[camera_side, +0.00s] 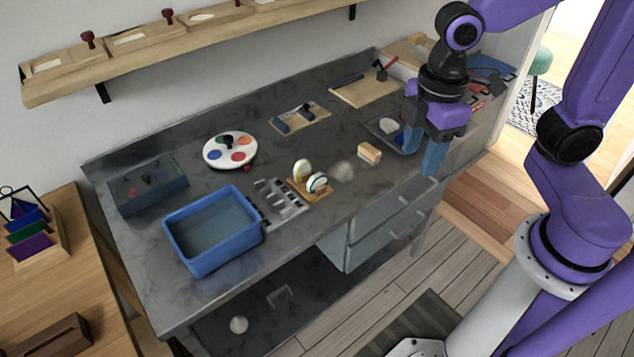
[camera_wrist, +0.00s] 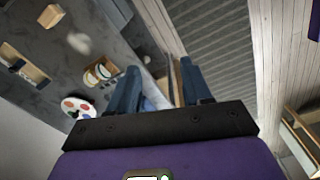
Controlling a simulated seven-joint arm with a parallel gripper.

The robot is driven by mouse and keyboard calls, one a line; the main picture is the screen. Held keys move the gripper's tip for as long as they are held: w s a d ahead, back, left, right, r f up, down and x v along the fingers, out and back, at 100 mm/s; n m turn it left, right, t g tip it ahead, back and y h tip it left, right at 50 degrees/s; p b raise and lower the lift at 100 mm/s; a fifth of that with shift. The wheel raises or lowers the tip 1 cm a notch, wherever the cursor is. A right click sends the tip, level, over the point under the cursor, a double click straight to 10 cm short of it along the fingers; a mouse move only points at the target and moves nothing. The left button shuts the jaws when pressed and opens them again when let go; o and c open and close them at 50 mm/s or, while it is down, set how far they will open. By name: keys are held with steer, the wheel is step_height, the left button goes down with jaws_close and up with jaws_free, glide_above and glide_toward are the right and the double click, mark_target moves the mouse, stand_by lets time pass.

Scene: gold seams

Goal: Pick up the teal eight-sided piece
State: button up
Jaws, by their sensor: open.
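I cannot clearly make out a teal eight-sided piece in either view. A small rounded piece with a teal edge (camera_side: 317,182) stands in a wooden holder (camera_side: 321,194) near the middle of the counter, but its shape is too small to tell. My gripper (camera_side: 422,158) is to the right of it, high near the counter's front edge. Its blue fingers are apart with nothing seen held between them. In the wrist view my gripper (camera_wrist: 160,88) also shows open, with the holder's pieces (camera_wrist: 98,74) left of the fingers.
A dark tray (camera_side: 372,124) with a whitish and a blue item lies partly behind my gripper. A wooden block (camera_side: 369,153), grey rack (camera_side: 279,203), blue basin (camera_side: 213,231) and paint palette (camera_side: 230,150) stand on the counter (camera_side: 300,232). A shelf (camera_side: 190,42) runs along the wall.

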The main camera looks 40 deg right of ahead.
steer(key=w+a+n, duration=0.2)
steer(key=w+a, duration=0.2)
steer(key=w, duration=0.9)
steer(key=n, duration=0.2)
glide_above(317, 175)
step_height(317, 175, down, 3)
step_height(317, 175, down, 11)
steer(key=shift+s+a+f, duration=0.1)
steer(key=shift+s+a, duration=0.05)
steer(key=shift+f, duration=3.05)
jaws_close()
